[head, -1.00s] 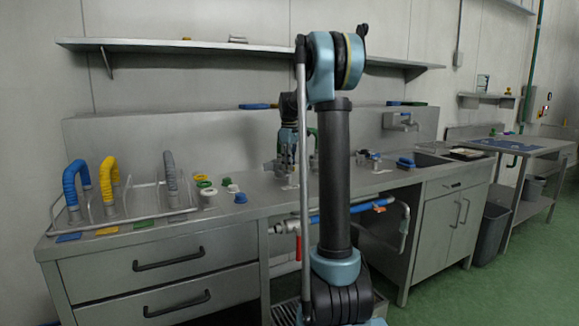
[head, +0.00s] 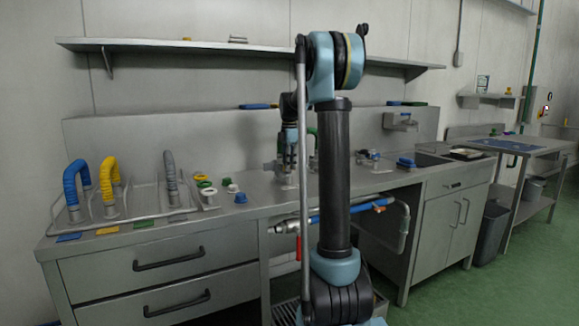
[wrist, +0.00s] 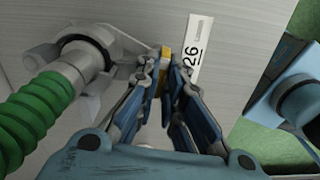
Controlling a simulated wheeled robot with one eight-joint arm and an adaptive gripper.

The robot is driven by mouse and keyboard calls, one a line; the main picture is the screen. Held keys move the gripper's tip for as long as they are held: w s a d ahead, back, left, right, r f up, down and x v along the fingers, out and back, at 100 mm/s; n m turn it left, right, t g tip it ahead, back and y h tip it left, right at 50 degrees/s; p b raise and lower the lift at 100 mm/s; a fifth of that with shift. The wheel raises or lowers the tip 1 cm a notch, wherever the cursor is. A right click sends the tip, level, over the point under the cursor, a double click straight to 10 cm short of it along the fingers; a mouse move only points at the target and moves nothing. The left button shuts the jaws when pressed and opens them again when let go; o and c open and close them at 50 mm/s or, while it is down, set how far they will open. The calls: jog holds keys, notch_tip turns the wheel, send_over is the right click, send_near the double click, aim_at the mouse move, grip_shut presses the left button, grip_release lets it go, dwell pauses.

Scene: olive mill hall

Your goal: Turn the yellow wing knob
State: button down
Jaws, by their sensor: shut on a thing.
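The yellow wing knob (wrist: 165,54) shows as a small yellow piece between the fingertips in the wrist view. My gripper (wrist: 163,80) is shut on it from above, and the fingers hide most of the knob. In the head view my gripper (head: 287,170) is low over the steel counter, partly behind my own arm, and the knob cannot be made out there.
In the wrist view a green ribbed hose (wrist: 38,112) with a grey coupling lies close on the left. A white label marked 26 (wrist: 197,58) is beside the knob. In the head view, blue (head: 78,186) and yellow (head: 110,182) hoses stand at the counter's left.

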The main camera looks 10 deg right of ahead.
jog(key=shift+w+n, duration=0.2)
jog(key=shift+n, duration=0.3)
jog(key=c, duration=1.7)
grip_release()
jog(key=shift+w, duration=0.1)
jog(key=shift+r, duration=0.55)
notch_tip(320, 180, up, 11)
jog(key=shift+f, duration=0.15)
